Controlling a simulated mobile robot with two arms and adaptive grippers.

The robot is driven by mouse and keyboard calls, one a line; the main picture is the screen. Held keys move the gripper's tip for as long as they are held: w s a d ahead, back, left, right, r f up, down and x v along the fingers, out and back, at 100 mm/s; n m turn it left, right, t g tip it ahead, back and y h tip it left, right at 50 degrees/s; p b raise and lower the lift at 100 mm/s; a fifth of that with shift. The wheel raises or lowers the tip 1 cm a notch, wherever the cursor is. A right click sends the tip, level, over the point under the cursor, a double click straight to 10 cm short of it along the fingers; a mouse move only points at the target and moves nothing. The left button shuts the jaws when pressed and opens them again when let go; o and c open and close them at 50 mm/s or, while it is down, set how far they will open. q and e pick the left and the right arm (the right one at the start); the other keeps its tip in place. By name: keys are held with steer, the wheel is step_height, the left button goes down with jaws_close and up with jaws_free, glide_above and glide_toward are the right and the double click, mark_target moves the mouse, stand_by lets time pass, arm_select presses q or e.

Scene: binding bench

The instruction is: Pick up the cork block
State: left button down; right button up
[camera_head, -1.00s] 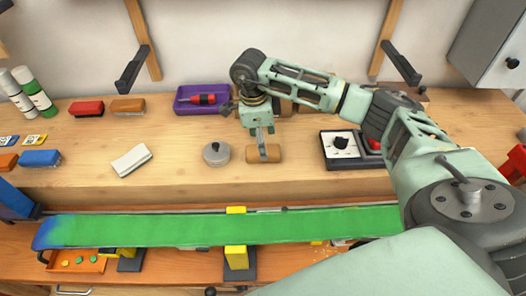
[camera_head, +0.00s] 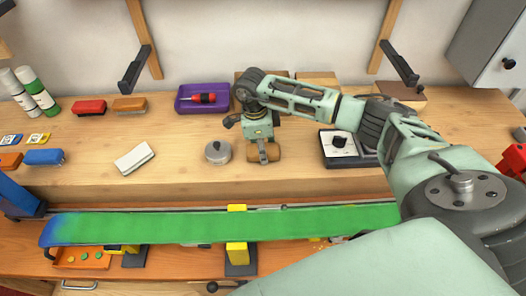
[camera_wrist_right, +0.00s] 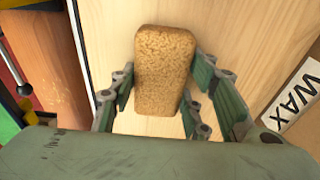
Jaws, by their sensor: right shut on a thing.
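The cork block (camera_head: 272,153) is a small tan-brown block on the wooden bench top, near the front edge. My right gripper (camera_head: 263,150) comes down over it from above. In the right wrist view the speckled cork block (camera_wrist_right: 164,72) sits between the two green-padded fingers of my right gripper (camera_wrist_right: 163,88), one on each long side, and they are shut on it. I cannot tell any clear gap under the block. My left gripper is not in view.
A grey round-lidded tin (camera_head: 218,152) stands just left of the block. A black-and-white device (camera_head: 340,143) is to the right. A white block (camera_head: 134,158) is farther left. A green strip (camera_head: 180,229) runs along the front.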

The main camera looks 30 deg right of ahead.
mark_target(267, 149)
steer(key=shift+c, duration=1.4)
steer(key=shift+r, duration=0.1)
steer(key=shift+w+r+b, duration=0.1)
steer(key=shift+r+b, duration=0.45)
steer(key=shift+r, duration=0.05)
steer(key=r, duration=0.1)
steer(key=r+b, duration=0.1)
steer(key=shift+s+d+r+b, duration=0.25)
steer(key=shift+s+r+b, duration=0.05)
steer(key=shift+s+r, duration=0.1)
steer(key=s+d+r+b, duration=0.3)
steer(key=s+r, duration=0.4)
steer(key=s, duration=0.3)
steer(key=shift+d+b, duration=0.4)
steer(key=shift+d, duration=0.25)
